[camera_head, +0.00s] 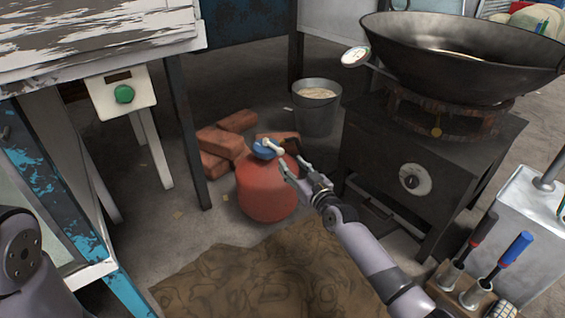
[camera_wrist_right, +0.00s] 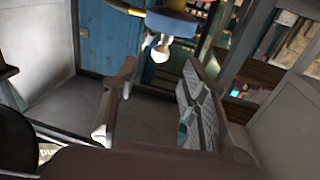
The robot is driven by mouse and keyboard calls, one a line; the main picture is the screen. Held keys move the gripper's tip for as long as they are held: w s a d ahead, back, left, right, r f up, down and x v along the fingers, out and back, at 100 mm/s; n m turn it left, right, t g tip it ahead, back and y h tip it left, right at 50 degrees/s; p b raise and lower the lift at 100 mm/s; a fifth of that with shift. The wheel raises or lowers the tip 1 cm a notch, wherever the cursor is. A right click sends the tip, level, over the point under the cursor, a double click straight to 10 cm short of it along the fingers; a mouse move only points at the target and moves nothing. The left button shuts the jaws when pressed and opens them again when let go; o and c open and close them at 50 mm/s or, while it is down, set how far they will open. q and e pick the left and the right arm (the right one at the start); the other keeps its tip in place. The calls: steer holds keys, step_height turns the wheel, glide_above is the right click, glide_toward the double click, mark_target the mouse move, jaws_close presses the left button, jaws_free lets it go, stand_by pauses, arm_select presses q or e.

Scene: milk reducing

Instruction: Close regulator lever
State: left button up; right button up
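A red gas cylinder (camera_head: 266,192) stands on the floor. On its top sits a blue regulator (camera_head: 262,150) with a cream lever (camera_head: 273,146) that sticks out toward the upper right. My right gripper (camera_head: 290,164) is just right of the regulator. In the right wrist view the blue regulator (camera_wrist_right: 172,24) and the pale lever tip (camera_wrist_right: 160,48) show at the top, beyond my fingertips (camera_wrist_right: 158,70). The fingers are spread apart with nothing between them, and the lever appears clear of both. My left gripper is out of view.
Several bricks (camera_head: 222,145) lie behind the cylinder, and a bucket (camera_head: 317,108) stands behind it to the right. A stove (camera_head: 425,175) with a large wok (camera_head: 455,60) is at right. A worn table (camera_head: 95,40) is at left. A brown mat (camera_head: 265,275) lies in front.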

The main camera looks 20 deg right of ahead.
mark_target(282, 154)
steer(key=w+b, duration=0.1)
steer(key=w, duration=0.2)
steer(key=w+a+b, duration=0.1)
steer(key=w+b, duration=0.1)
steer(key=w, duration=0.1)
steer(key=shift+w+a, duration=0.15)
steer(key=shift+w, duration=0.1)
steer(key=shift+c, duration=0.2)
jaws_close()
stand_by(0.5)
